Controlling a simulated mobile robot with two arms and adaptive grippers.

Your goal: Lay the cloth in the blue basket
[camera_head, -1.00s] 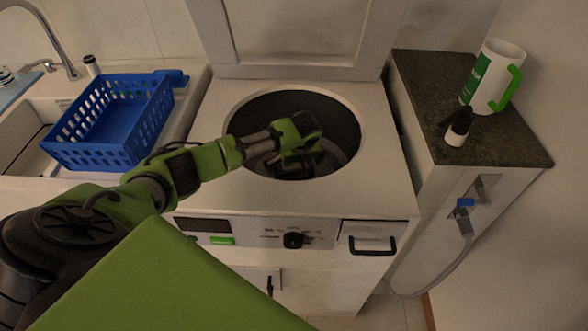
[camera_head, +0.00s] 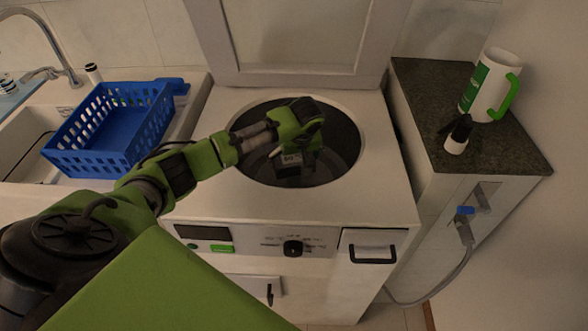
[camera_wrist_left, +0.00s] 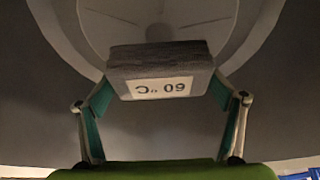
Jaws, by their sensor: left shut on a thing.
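The cloth (camera_head: 292,168) is a dark grey folded piece with a pale label reading 60 °C. It shows upside down in the left wrist view (camera_wrist_left: 160,58). My left gripper (camera_head: 293,153) points down at the round opening of the washing machine (camera_head: 235,195). It is shut on the cloth, with one finger on each side of it in the left wrist view (camera_wrist_left: 160,92). My right gripper is not in view.
The machine's lid (camera_head: 290,38) stands open behind the drum opening. A white and green mug (camera_head: 487,85) and a small black and white bottle (camera_head: 457,140) stand on the dark counter at the right. A tap (camera_head: 62,60) rises behind the basket.

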